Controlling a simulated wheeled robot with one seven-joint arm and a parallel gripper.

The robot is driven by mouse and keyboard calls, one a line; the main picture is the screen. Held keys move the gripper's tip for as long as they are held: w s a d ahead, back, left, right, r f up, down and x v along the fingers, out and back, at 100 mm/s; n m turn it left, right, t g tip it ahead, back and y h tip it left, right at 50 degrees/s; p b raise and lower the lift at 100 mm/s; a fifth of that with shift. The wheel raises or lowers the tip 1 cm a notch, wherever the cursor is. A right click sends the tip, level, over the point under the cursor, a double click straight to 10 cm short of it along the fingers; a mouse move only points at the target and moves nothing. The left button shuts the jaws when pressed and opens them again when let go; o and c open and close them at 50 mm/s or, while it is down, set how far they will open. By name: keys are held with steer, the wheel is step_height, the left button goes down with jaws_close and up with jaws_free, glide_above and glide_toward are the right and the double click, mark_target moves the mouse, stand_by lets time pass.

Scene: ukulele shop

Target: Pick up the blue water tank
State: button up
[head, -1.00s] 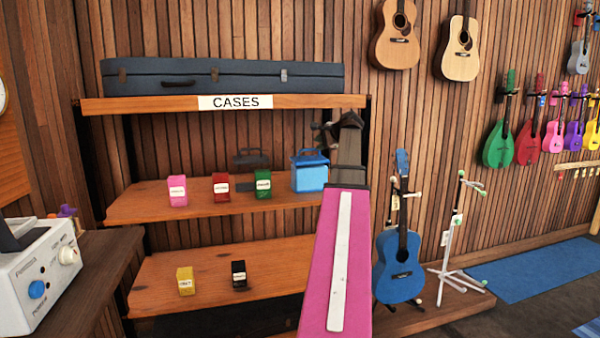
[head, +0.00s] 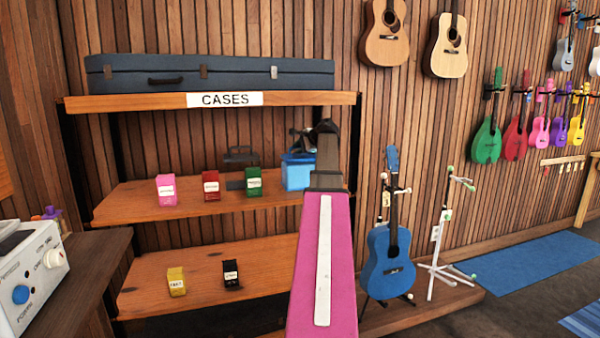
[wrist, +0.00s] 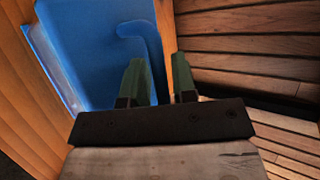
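The blue water tank (head: 297,173) stands at the right end of the middle shelf, its right part hidden behind my arm in the head view. In the wrist view the tank (wrist: 95,45) fills the upper left, with its curved blue handle (wrist: 153,50) running down toward the gap between my fingers. My gripper (wrist: 158,80) has its two green-tipped fingers apart, one on each side of the handle's lower part. Contact with the handle cannot be made out. In the head view the fingertips are small and dark beside the tank top.
The shelf (head: 130,203) also holds pink, red and green boxes (head: 253,182) left of the tank. Yellow and black boxes sit on the lower shelf. The upper shelf with a long case (head: 210,73) is above. A blue ukulele (head: 390,262) stands right of my arm.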

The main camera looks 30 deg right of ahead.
jaws_close()
stand_by(1.3)
